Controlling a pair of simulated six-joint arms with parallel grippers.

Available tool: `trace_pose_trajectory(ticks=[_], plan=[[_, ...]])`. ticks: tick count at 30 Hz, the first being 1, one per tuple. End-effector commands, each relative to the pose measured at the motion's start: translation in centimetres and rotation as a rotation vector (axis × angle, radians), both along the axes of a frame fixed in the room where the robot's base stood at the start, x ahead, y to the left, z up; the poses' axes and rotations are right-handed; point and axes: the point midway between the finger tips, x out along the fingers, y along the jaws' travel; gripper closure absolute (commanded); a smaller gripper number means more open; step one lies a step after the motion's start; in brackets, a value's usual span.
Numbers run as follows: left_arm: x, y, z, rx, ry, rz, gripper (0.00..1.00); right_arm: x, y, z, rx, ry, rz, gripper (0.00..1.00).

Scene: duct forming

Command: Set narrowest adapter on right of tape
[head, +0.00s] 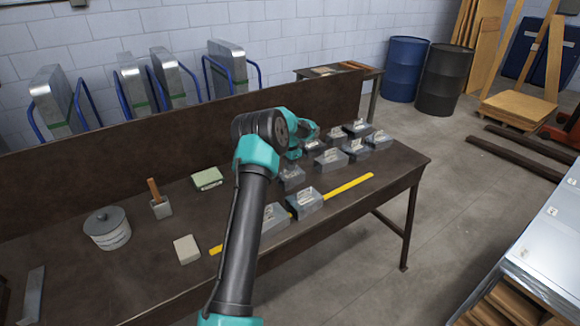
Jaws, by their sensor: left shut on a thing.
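A yellow tape (348,185) lies as a long straight strip across the dark workbench. Grey adapters with pale labels stand in a group at the bench's right part, among them one at the far right (378,140) and one nearer the middle (331,160). Two more stand along the tape's middle: one (306,201) and one (275,217) partly behind my arm. My left gripper (303,142) is over the near-left side of the group and is shut on what seems an adapter; its fingertips are mostly hidden. Which adapter is narrowest I cannot tell. My right gripper is out of view.
A lidded grey tub (107,230), a small block with a wooden handle (160,206), a pale green block (207,178) and a beige block (186,249) stand on the bench's left part. A low back panel (150,164) edges the bench.

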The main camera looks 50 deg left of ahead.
Motion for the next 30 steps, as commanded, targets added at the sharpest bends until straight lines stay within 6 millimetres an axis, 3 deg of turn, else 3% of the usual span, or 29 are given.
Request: trace_pose_trajectory(ticks=[14,30], plan=[[0.0,0.0,0.2,0.001,-0.001,0.000,1.00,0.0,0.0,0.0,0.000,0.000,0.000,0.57],[0.1,0.0,4.9,0.002,-0.002,0.000,1.00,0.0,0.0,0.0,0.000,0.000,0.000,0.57]])
